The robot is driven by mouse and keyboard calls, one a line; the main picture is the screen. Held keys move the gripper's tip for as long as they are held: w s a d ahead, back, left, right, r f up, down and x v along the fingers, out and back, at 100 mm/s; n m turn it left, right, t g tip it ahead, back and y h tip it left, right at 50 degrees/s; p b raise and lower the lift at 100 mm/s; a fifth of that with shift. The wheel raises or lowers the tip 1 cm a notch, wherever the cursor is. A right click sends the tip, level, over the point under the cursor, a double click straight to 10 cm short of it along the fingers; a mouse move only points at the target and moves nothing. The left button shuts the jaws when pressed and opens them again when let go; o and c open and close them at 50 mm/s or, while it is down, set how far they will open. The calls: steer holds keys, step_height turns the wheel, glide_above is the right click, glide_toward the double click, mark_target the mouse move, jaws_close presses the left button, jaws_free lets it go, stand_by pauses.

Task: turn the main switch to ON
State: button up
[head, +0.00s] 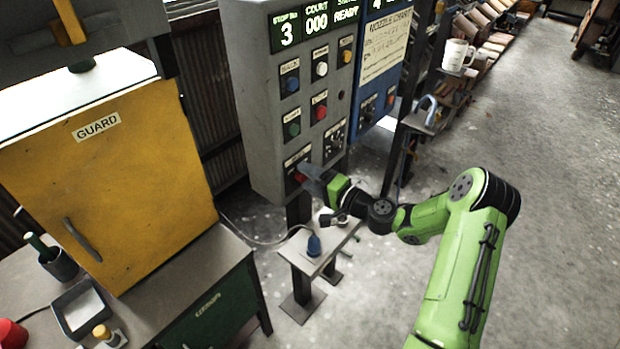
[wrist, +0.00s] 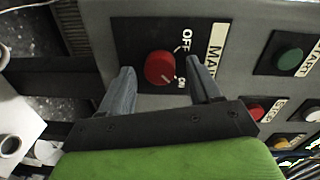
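The main switch is a red round knob (wrist: 159,67) on a black plate, with OFF above right and ON below right of it in the wrist view. A light mark shows on the knob's lower right side, but I cannot tell for certain where the knob points. My gripper (wrist: 162,66) is open, with one finger on each side of the knob and a gap on both sides. In the head view, the switch (head: 299,176) sits at the bottom of the grey control panel (head: 258,120), partly hidden by my gripper (head: 308,178).
Green START (wrist: 290,59), red (wrist: 256,109) and yellow (wrist: 281,143) buttons sit right of the switch in the wrist view. A small stand (head: 325,245) with a blue-topped object (head: 314,245) is below my arm. The yellow guard (head: 110,185) stands left.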

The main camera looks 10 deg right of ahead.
steer(key=f+b+v, duration=0.1)
steer(key=v, duration=1.4)
steer(key=shift+s+d+r, duration=0.2)
steer(key=shift+s+r, duration=0.1)
steer(key=shift+r, duration=0.2)
